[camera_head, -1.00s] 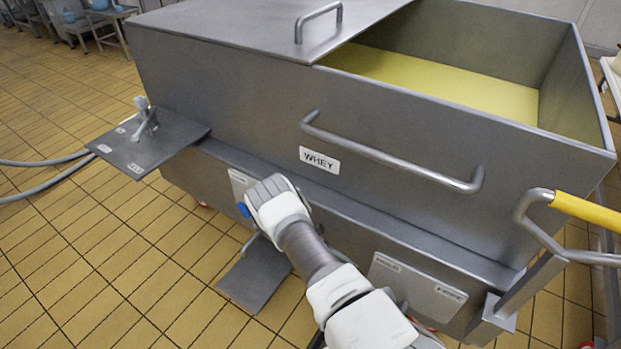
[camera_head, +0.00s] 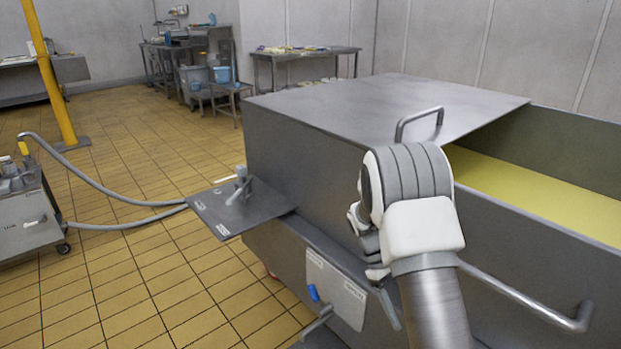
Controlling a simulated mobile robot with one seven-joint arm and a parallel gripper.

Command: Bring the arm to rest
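My arm (camera_head: 432,285) rises from the lower edge in front of the vat, with its thick white and grey wrist bent at the top. No held object shows. The grey metal vat (camera_head: 300,170) stands just beyond the arm, with yellow liquid (camera_head: 545,200) in its open part.
A lid (camera_head: 390,100) with a handle (camera_head: 420,122) covers part of the vat. A side plate (camera_head: 240,207) with a lever juts left. A hose (camera_head: 110,193) runs to a cart (camera_head: 25,215).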

